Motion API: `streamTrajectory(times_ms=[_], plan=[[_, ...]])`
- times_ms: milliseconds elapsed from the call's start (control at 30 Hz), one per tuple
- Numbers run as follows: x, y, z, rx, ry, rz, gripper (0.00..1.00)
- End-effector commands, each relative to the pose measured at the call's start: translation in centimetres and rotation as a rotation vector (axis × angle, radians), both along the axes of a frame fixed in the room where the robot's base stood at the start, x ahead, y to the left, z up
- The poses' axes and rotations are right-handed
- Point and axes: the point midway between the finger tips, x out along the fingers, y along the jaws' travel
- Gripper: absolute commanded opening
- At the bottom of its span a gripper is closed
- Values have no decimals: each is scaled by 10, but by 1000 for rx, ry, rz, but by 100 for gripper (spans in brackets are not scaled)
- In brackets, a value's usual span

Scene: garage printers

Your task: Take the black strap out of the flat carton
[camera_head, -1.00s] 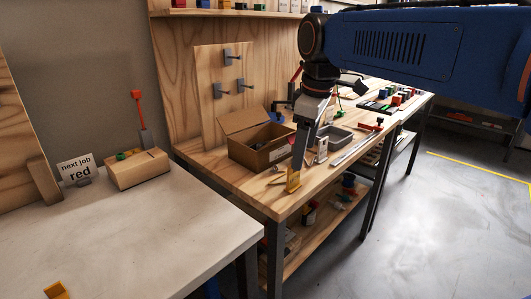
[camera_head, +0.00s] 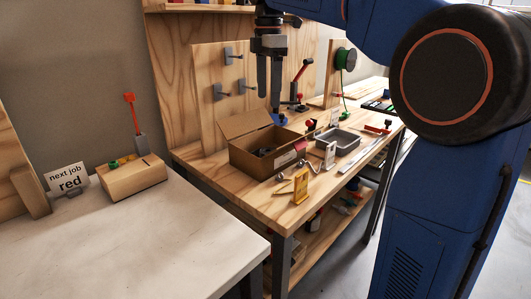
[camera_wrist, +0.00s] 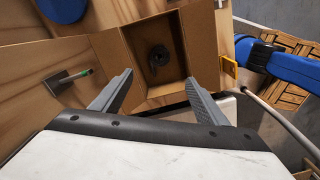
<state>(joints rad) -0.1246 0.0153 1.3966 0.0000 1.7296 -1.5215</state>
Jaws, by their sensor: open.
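The flat carton (camera_head: 262,146) is an open brown cardboard box on the wooden bench, with its flap raised at the back left. The black strap (camera_wrist: 158,55) lies coiled on the carton's floor in the wrist view; in the head view a dark shape (camera_head: 264,152) shows inside the carton. My gripper (camera_head: 268,105) points down above the carton in the head view. In the wrist view its two fingers (camera_wrist: 160,98) are spread apart on either side of the carton opening, with nothing between them.
A yellow piece (camera_head: 301,187) stands at the bench's front edge by the carton. A grey tray (camera_head: 338,141) lies to the carton's right. A pegboard panel with grey hooks (camera_head: 221,92) stands behind. A pale table (camera_head: 120,235) with a wooden block (camera_head: 133,178) is at the left.

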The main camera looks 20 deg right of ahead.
Motion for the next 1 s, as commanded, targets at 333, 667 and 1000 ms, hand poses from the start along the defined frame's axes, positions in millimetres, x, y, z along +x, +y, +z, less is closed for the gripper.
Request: streamTrajectory(times_ms=[333,667,1000], plan=[[-1,0,-58,0,4,-1,68],[-1,0,-108,0,1,-1,68],[0,0,-134,0,3,-2,68]])
